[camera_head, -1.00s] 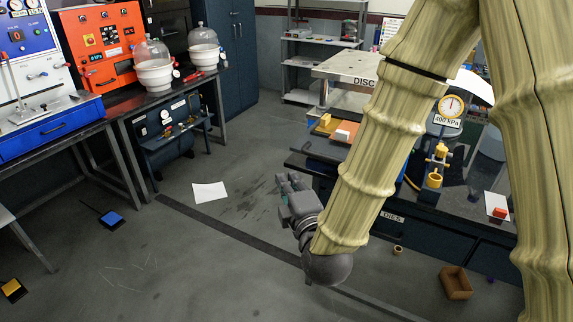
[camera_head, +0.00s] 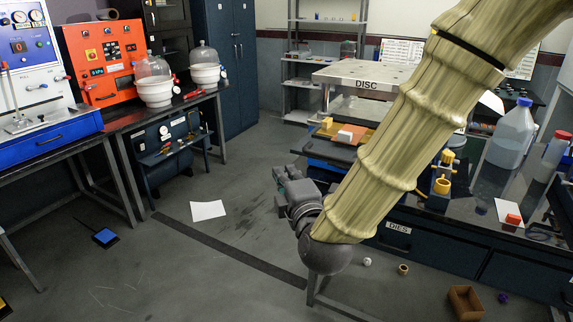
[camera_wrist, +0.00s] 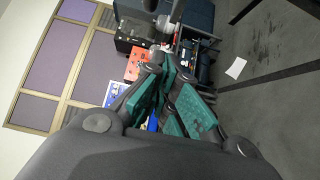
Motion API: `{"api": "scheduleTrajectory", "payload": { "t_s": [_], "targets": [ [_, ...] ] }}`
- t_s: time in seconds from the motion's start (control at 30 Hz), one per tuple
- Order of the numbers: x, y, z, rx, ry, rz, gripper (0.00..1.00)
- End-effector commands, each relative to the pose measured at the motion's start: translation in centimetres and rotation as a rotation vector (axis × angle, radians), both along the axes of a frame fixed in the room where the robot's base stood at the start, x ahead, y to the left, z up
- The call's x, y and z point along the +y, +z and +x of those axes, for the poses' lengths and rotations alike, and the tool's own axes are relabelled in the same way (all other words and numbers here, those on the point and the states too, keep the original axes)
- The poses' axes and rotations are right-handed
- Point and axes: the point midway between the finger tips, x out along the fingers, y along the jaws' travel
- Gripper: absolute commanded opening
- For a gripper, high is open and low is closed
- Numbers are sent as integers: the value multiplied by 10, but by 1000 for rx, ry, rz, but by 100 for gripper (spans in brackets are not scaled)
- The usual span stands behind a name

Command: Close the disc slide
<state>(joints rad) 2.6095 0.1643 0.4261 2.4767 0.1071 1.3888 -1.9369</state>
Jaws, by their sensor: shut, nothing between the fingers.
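The press station labelled DISC (camera_head: 367,85) stands at centre right, with a pale flat top on posts. Under its front left edge lies an orange plate (camera_head: 358,133) with a white block (camera_head: 345,136) and a yellow block (camera_head: 326,122). A dark blue flat part (camera_head: 325,150) juts out to the left below them. I cannot tell which of these is the disc slide; my arm covers part of the station. My gripper (camera_head: 282,176) is in the air left of the station, apart from it. The wrist view shows its teal-padded fingers (camera_wrist: 172,98) shut and empty.
The bench with the DIES drawer (camera_head: 398,227) runs right, carrying a yellow fixture (camera_head: 442,180) and a bottle (camera_head: 511,135). A left bench holds an orange machine (camera_head: 103,62) and glass domes. A small box (camera_head: 466,303) lies on the floor. The middle floor is mostly clear.

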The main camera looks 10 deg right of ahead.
Motion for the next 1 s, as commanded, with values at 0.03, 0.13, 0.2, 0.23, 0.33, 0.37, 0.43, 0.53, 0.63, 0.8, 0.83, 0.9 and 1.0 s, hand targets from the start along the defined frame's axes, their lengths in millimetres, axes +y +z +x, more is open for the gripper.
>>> {"api": "scheduleTrajectory", "payload": {
  "t_s": [0.03, 0.13, 0.2, 0.23, 0.33, 0.37, 0.43, 0.53, 0.63, 0.8, 0.83, 0.9, 1.0],
  "targets": [
    [1, 1, 6, 1, 0, 2, 0],
    [4, 1, 18, 1, 1, 2, 0],
    [5, 1, 26, 1, -1, 3, 0],
    [6, 1, 30, 1, -1, 3, 0],
    [8, 1, 43, 1, -1, 2, 0],
    [9, 1, 48, 3, -1, 3, 0],
    [5, 2, 55, 2, -3, 3, 0],
    [-1, 1, 63, 2, -2, 4, 0],
    [-5, 1, 71, 0, 0, 2, 0],
    [-11, 0, 79, 1, 1, 1, 0],
    [-11, 0, 79, 1, 1, 1, 0],
    [-12, 0, 81, 0, 1, 0, 0],
    [-13, 0, 82, 0, 1, 0, 0]
  ]
}}
